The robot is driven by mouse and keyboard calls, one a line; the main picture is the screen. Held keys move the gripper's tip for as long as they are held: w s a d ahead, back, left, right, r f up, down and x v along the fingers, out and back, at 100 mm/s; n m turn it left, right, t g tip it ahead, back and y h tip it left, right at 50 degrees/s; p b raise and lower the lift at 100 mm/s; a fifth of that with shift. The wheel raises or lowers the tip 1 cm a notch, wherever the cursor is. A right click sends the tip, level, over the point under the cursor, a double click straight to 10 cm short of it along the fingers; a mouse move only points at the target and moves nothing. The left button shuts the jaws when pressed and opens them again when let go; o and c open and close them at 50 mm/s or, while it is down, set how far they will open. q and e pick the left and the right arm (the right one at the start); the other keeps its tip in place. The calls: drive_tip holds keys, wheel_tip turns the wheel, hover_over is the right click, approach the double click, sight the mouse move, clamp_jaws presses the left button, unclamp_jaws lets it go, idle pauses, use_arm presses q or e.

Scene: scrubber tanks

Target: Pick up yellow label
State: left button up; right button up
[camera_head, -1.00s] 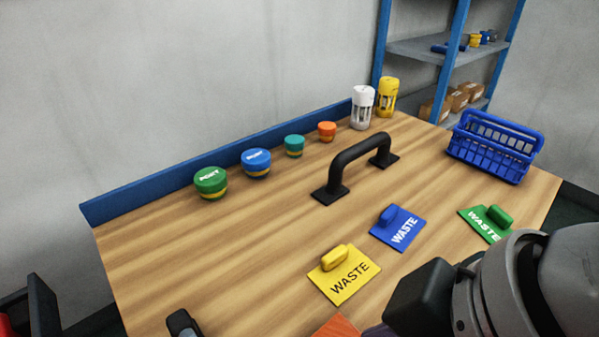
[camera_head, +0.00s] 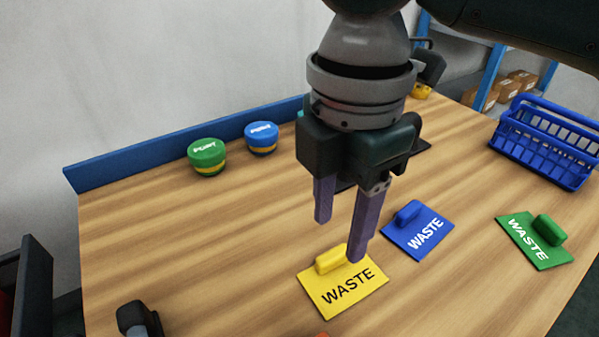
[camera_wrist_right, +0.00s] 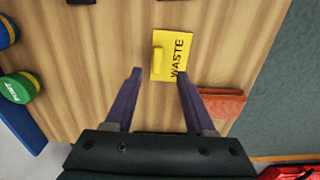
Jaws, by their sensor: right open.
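The yellow label (camera_head: 346,291) lies flat on the table, with the word WASTE and a raised yellow grip block at its back edge. It also shows in the right wrist view (camera_wrist_right: 172,62), ahead of the fingertips. My right gripper (camera_head: 340,240) is open and empty, its purple fingers pointing down above the label. In the head view one finger overlaps the right end of the grip block. In the right wrist view the gripper (camera_wrist_right: 160,73) has the block between the lines of its two fingers, a little beyond the tips. My left gripper is not clearly in view.
A blue label (camera_head: 418,234) lies right of the yellow one, and a green label (camera_head: 535,240) farther right. A blue basket (camera_head: 545,145) stands at the right. Green (camera_head: 207,158) and blue (camera_head: 261,139) round containers stand along the back. An orange-red block (camera_wrist_right: 222,104) lies near the label.

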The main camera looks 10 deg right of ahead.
sight(336, 252)
drive_tip(key=f, duration=0.3)
drive_tip(key=f+b, duration=0.1)
drive_tip(key=f, duration=0.1)
drive_tip(key=shift+w+d+f, duration=0.2)
drive_tip(key=shift+w+f, duration=0.1)
clamp_jaws()
idle(0.3)
